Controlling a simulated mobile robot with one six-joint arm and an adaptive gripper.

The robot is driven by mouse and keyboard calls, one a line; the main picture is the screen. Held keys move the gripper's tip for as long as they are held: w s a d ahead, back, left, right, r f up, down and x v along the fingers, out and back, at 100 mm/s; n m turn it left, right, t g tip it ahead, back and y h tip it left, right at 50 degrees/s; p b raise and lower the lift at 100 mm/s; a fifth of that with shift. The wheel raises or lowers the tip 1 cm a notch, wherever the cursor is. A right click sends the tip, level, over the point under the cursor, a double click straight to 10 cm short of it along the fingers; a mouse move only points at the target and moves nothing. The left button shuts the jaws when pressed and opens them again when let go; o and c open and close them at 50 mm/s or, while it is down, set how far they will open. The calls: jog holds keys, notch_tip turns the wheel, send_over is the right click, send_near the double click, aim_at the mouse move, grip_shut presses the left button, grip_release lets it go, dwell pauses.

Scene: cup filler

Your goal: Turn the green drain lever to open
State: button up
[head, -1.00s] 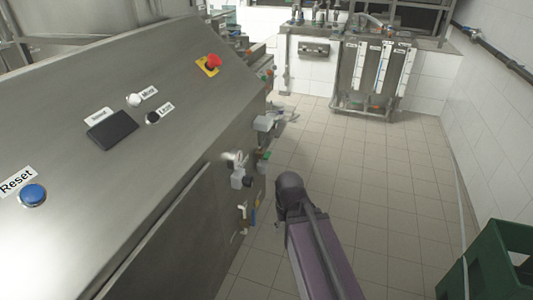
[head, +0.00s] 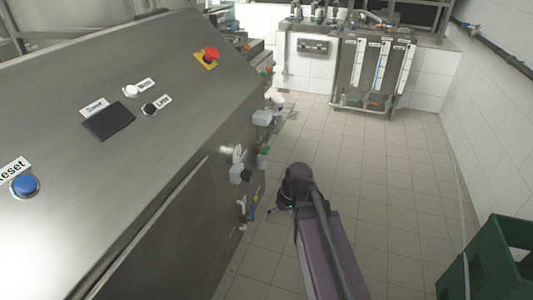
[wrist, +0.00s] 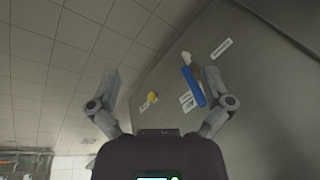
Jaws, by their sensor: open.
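In the head view a small green part (head: 264,151), possibly the green drain lever, sits on the machine's right end; at this size I cannot tell its position. I cannot make out a green lever in the wrist view. There a blue lever (wrist: 194,87) and a yellow knob (wrist: 152,97) show on the steel panel. My gripper (wrist: 162,78) is open with nothing between its fingers. The blue lever appears beside the right finger; I cannot tell the gap. In the head view my gripper is mostly hidden behind my arm, near the machine's lower right side.
The steel machine (head: 150,160) fills the left, with a red emergency button (head: 211,55) and a blue reset button (head: 24,186). A green crate (head: 487,265) stands at the lower right. A filling unit (head: 372,70) stands at the back.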

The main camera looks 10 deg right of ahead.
jog(key=w+n+t+y+b, duration=0.2)
jog(key=w+n+y+b, duration=0.1)
jog(key=w+y, duration=0.25)
jog(key=n+t+y+b, duration=0.5)
jog(key=n+t+y, duration=0.2)
send_near(269, 150)
jog(key=v, duration=0.3)
jog(key=shift+d+r, duration=0.1)
jog(key=shift+r, duration=0.05)
jog(key=shift+w+a, duration=0.1)
jog(key=shift+a, duration=0.1)
jog(key=shift+x, duration=6.7)
jog(key=shift+a, duration=0.1)
jog(key=c, duration=1.1)
